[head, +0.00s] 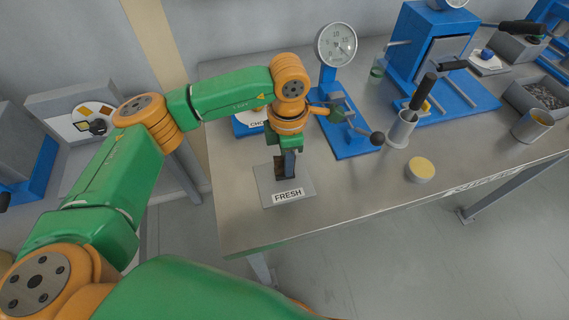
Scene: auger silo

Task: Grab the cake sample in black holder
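A small black holder (280,168) stands upright on a grey base plate labelled FRESH (302,185), near the left front of the bench. My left gripper (289,166) reaches down from above, right at the holder. I cannot make out a cake sample in the holder, as the gripper hides that spot. I cannot tell whether the fingers are apart or closed. My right gripper is not in view.
Behind my gripper stands a blue dial-gauge stand (356,140) with a dark-knobbed lever. To the right are a grey cup with a black-handled tool (402,130), a yellow-topped round tin (420,170) and a blue press (430,50). The bench front (340,195) is clear.

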